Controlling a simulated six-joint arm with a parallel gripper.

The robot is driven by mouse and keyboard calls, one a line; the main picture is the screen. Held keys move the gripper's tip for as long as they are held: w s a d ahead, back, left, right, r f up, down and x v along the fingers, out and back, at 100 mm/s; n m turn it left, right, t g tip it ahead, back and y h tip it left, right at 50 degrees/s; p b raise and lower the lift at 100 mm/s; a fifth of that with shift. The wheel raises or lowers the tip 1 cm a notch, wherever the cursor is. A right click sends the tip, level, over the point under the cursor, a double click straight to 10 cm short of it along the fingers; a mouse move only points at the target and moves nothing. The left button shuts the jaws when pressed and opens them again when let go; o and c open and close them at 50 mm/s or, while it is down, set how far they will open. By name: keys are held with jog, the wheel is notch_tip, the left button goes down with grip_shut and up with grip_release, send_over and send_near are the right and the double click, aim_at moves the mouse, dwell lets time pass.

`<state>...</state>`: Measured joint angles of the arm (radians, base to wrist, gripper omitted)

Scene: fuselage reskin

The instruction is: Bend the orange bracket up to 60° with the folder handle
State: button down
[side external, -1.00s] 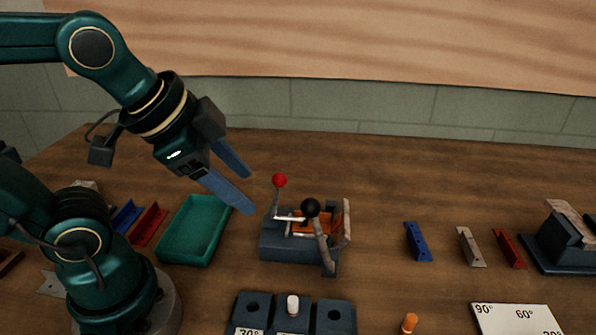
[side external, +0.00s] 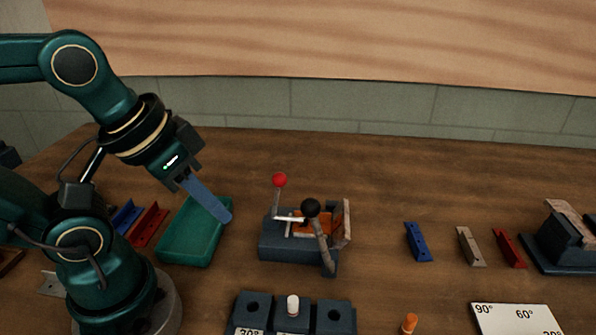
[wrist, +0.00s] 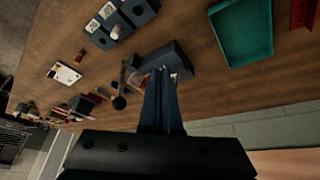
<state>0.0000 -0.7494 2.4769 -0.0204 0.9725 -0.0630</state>
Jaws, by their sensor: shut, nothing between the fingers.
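The folder (side external: 285,246) is a dark blue-grey block on the wooden table, with a red-knobbed lever (side external: 279,181) at its left and a black-knobbed handle (side external: 310,208) at its front right. The orange bracket (side external: 302,229) sits in the folder, partly hidden by the levers; its bend angle cannot be read. My gripper (side external: 226,218) is shut and empty, over the green tray and left of the folder, apart from both levers. In the wrist view the shut fingers (wrist: 163,72) overlap part of the folder (wrist: 172,57).
The green tray (side external: 163,253) stands left of the folder. A socket block (side external: 238,306) with a white peg stands in front, and an orange peg (side external: 409,323) to its right. Blue (side external: 418,242), grey (side external: 471,246) and red (side external: 510,248) brackets lie right, with open table between.

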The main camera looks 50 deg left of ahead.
notch_tip(320, 180, up, 10)
jog(key=w+n+g+h, duration=0.2)
jog(key=n+h, duration=0.1)
jog(key=n, duration=0.6)
jog(key=w+d+f, duration=0.4)
jog(key=w+f, duration=0.2)
jog(key=f, duration=0.3)
jog(key=shift+w+d, duration=0.1)
jog(key=shift+d, duration=0.05)
